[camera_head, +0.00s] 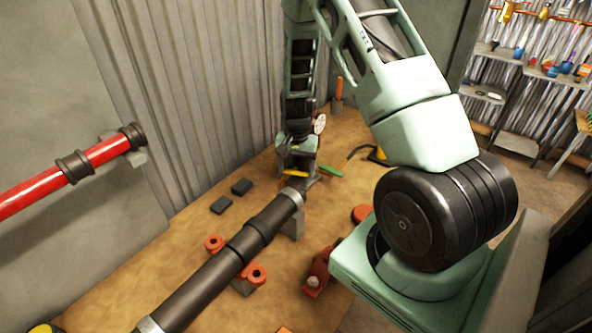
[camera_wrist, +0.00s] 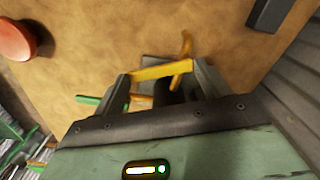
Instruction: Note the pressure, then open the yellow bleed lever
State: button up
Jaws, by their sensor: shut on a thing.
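The yellow bleed lever (camera_wrist: 162,71) lies between my gripper's fingertips (camera_wrist: 164,76) in the wrist view, and the fingers are shut on it across its length. In the head view, the yellow lever (camera_head: 296,174) shows just below my gripper (camera_head: 298,165), near the end of the dark pipe (camera_head: 222,262). A green handle (camera_head: 331,172) sticks out to the right of it; it also shows left of the fingers in the wrist view (camera_wrist: 88,100). A round white dial (camera_head: 319,123) stands beside my wrist, seen at a slant; its reading is too small to tell.
Red handwheels (camera_head: 215,243) and a red fitting (camera_head: 318,272) are near the dark pipe. A red pipe (camera_head: 65,175) runs along the left wall. Shelves (camera_head: 510,55) stand at the back right.

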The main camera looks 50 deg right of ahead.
jog(key=o, duration=1.4)
jog(key=shift+a, duration=0.1)
